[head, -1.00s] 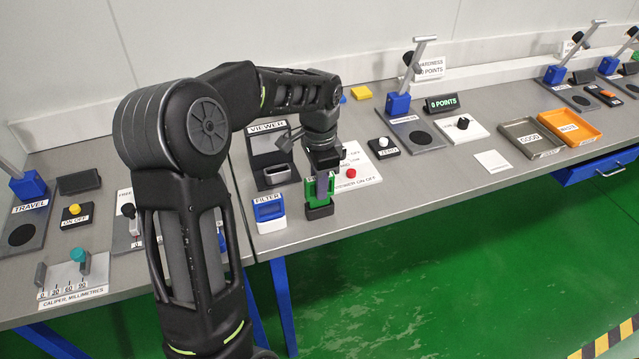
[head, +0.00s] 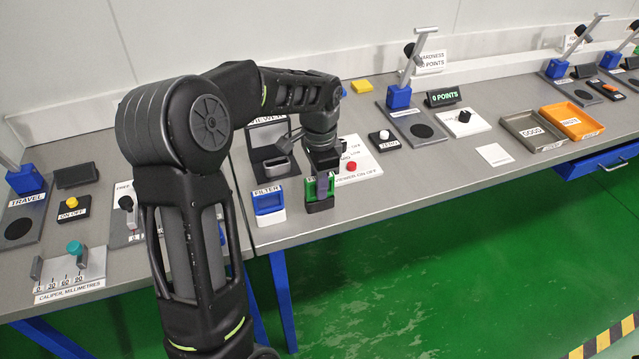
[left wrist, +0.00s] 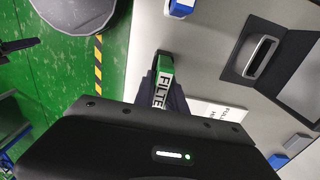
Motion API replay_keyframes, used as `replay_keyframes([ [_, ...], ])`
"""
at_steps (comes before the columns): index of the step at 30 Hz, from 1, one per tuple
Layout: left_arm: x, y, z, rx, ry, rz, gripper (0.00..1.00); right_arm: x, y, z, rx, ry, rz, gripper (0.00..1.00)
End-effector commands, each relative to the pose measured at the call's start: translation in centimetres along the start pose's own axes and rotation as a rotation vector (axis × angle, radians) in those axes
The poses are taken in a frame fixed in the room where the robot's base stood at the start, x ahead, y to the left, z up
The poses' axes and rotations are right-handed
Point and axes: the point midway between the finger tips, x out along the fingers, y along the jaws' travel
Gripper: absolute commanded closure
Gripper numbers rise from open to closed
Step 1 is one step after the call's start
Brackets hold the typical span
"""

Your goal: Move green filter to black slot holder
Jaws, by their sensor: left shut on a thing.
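My left gripper (head: 321,180) is shut on the green filter (head: 309,188), near the front edge of the grey bench. The filter is upright, with its lower end at the black slot holder (head: 320,206). From here I cannot tell how deep it sits in the slot. In the left wrist view the green filter (left wrist: 166,66) with its white label shows between the fingers, and a dark edge of the holder (left wrist: 161,54) shows beyond it. My right gripper is not in view.
A blue filter (head: 268,200) in a white holder stands close on the left. The viewer (head: 277,166) with its grey slot is just behind. A white panel with a red button (head: 351,166) lies to the right. The bench front to the right is clear.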

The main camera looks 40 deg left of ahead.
Motion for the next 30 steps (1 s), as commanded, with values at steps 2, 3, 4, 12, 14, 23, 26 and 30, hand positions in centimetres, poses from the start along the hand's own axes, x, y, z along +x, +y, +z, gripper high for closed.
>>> replay_keyframes([
  [2, 0.0, 0.0, 0.0, 0.000, 0.000, 0.000, 0.80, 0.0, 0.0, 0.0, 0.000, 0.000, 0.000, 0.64],
  [3, 0.0, 0.0, 0.0, 0.000, 0.000, 0.000, 0.77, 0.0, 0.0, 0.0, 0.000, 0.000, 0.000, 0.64],
  [4, 0.0, 0.0, 0.0, 0.000, 0.000, 0.000, 0.75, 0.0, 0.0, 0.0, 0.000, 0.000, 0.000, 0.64],
  [12, 0.0, 0.0, 0.0, 0.000, 0.000, 0.000, 0.59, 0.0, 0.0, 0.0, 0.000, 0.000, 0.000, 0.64],
  [14, 0.0, 0.0, 0.0, 0.000, 0.000, 0.000, 0.59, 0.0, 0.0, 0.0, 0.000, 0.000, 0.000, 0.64],
  [23, -0.7, -0.1, -0.1, 0.000, 0.002, -0.002, 0.59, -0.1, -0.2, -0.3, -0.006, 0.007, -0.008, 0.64],
  [26, -2.2, -0.1, -0.1, -0.001, 0.003, -0.004, 0.59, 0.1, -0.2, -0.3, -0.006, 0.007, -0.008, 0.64],
  [30, -4.6, -0.1, -0.1, 0.000, 0.004, -0.003, 0.59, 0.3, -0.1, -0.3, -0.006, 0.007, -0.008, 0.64],
])
